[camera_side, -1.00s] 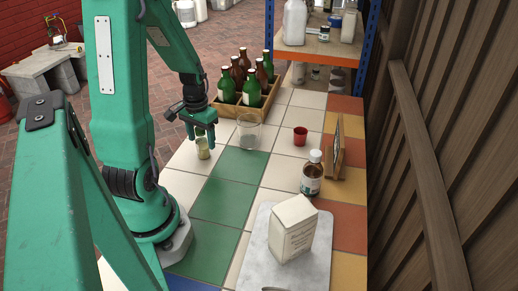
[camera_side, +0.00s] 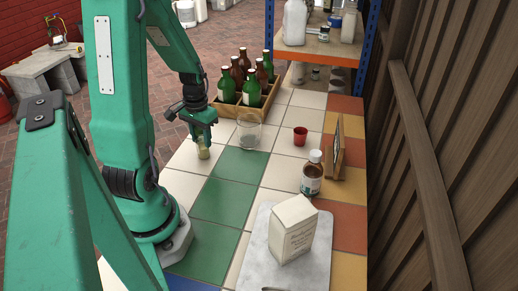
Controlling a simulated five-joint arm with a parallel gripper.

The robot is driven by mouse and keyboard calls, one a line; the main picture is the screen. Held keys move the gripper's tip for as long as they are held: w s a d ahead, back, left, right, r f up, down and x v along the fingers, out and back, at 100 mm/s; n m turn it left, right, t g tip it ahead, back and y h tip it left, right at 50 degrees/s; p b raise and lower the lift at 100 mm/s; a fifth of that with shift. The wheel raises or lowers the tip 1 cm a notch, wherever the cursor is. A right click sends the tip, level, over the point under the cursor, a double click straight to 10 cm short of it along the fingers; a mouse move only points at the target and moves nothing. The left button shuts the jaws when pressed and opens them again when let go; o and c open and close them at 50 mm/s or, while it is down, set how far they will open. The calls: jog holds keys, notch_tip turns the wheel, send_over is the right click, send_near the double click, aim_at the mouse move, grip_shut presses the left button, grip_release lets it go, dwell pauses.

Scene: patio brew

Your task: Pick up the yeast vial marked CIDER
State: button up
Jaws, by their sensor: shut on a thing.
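A small vial (camera_side: 203,152) with pale yellowish contents stands upright on a white tile left of the glass beaker. Its marking is too small to read, so I cannot tell whether it says CIDER. My gripper (camera_side: 203,141) points down over the vial and is shut on its upper part. The fingers hide the vial's top. I cannot tell whether the vial's base touches the tile.
A clear glass beaker (camera_side: 249,131) stands close to the right of my gripper. A wooden crate (camera_side: 262,109) of brown and green bottles is behind. A red cup (camera_side: 300,136), a brown bottle (camera_side: 312,175) and a white carton (camera_side: 292,230) are to the right. Green tiles in front are clear.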

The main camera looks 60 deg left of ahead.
jog(key=shift+r, duration=0.15)
jog(key=shift+r, duration=0.8)
jog(key=r, duration=0.2)
jog(key=shift+w+d+r, duration=0.15)
jog(key=shift+d+r, duration=0.15)
jog(key=shift+d, duration=0.05)
jog(key=w+d+r, duration=0.3)
jog(key=d+r, duration=0.3)
jog(key=d, duration=0.4)
jog(key=shift+d+r, duration=0.25)
